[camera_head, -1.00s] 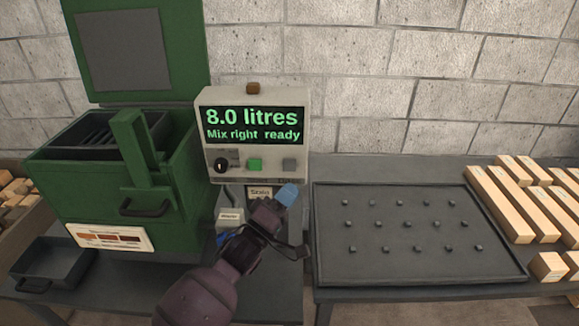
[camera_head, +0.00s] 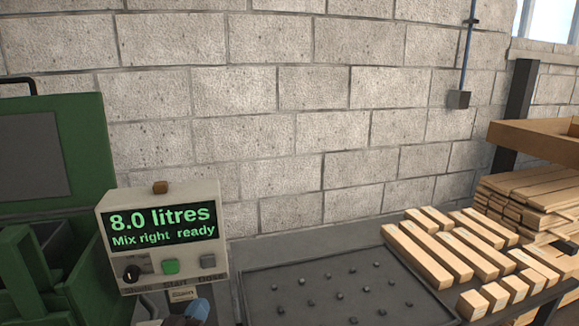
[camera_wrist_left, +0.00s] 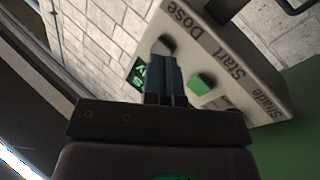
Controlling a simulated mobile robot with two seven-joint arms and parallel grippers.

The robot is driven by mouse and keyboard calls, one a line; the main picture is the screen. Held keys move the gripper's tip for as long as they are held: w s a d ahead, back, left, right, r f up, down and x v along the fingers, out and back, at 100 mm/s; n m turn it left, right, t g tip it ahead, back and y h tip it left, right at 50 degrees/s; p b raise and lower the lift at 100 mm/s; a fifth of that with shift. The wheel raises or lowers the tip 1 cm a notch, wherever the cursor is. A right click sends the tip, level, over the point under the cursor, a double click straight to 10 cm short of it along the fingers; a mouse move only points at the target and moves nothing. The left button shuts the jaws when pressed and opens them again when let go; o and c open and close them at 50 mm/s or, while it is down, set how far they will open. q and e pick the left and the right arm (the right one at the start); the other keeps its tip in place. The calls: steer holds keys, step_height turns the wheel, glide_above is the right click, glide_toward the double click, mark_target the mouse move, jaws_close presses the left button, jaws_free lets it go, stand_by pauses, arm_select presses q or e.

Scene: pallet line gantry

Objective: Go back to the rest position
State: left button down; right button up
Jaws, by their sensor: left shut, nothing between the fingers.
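My left gripper (camera_head: 197,311) shows only as a blue fingertip at the bottom edge of the head view, just below the control box (camera_head: 160,240). In the left wrist view its blue fingers (camera_wrist_left: 163,80) are shut together and empty. They point toward the box, which carries a dial, a green button (camera_wrist_left: 202,84) and a grey button. Whether they touch the box I cannot tell. The box screen (camera_head: 160,226) reads "8.0 litres" and "Mix right ready". My right gripper is in neither view.
The green machine (camera_head: 85,150) stands at the left. A dark tray with small studs (camera_head: 345,262) lies right of the box. Wooden blocks (camera_head: 450,255) lie farther right, beside stacked planks (camera_head: 530,205). A block wall closes off the back.

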arm_select(q)
steer(key=s+a+f+m+g+y, duration=0.1)
steer(key=s+a+f+g+y, duration=0.1)
steer(key=s+f, duration=0.7)
steer(key=s+a+f+g+y, duration=0.2)
steer(key=s+a+f+g, duration=0.3)
steer(key=s+f, duration=0.5)
steer(key=s+a, duration=0.1)
steer(key=s, duration=0.4)
steer(key=shift+a+m+y, duration=0.25)
steer(key=shift+m+y, duration=0.05)
steer(key=shift+m, duration=0.1)
steer(key=shift+s, duration=0.1)
